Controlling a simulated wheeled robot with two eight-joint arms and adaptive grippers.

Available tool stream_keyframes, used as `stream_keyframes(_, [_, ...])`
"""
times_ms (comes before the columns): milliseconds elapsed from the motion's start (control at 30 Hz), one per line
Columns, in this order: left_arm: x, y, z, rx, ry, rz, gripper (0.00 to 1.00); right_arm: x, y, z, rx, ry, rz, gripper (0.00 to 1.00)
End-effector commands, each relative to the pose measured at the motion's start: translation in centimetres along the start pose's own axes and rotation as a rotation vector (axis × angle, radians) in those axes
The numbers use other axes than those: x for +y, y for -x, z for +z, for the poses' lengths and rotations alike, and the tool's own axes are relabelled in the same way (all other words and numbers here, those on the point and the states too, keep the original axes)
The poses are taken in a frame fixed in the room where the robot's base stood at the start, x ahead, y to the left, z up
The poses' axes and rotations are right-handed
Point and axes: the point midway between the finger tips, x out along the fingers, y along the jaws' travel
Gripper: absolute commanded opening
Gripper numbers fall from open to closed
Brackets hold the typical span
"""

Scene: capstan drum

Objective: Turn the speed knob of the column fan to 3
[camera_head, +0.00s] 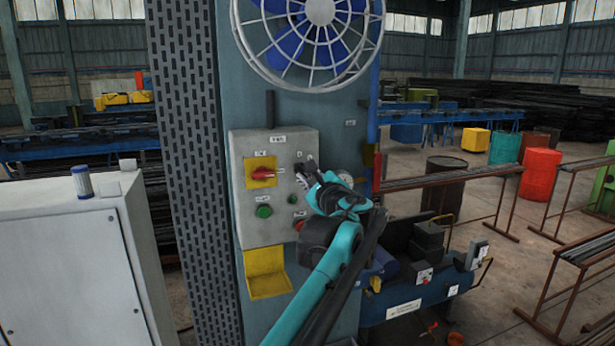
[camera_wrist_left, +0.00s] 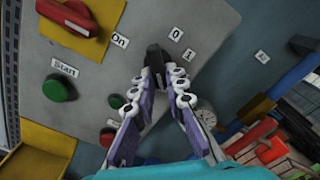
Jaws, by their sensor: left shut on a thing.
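The fan's grey control panel (camera_head: 240,205) is mounted on the blue column below the caged fan (camera_head: 318,45). In the left wrist view, the black speed knob (camera_wrist_left: 156,54) stands out from the panel (camera_wrist_left: 155,20), with small labels including 0 and 1 beside it. My left gripper (camera_head: 308,172) reaches the panel's upper right. In the left wrist view its two fingers (camera_wrist_left: 164,77) are shut on the black knob. The fingers cover part of the knob, and its exact setting cannot be read. My right gripper is not in view.
A red switch on a yellow plate (camera_head: 262,173), a green Start button (camera_head: 264,211) and a red button (camera_head: 299,225) share the panel. A yellow tray (camera_head: 268,286) hangs below. A white cabinet (camera_head: 60,250) stands at left.

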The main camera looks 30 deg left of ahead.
Motion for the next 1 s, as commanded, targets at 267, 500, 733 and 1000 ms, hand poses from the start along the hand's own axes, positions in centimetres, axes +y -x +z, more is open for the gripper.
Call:
stream_keyframes(267, [0.1,0.0,-0.1,0.001,0.000,0.001,0.15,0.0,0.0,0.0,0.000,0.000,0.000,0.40])
stream_keyframes(500, [0.1,0.0,-0.1,0.001,0.001,0.001,0.34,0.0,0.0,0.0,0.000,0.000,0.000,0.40])
stream_keyframes(733, [0.0,0.7,0.0,0.001,0.001,0.000,0.34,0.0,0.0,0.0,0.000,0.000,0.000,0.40])
stream_keyframes(1000, [-0.1,5.9,-0.2,0.004,0.001,-0.003,0.34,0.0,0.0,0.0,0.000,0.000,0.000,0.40])
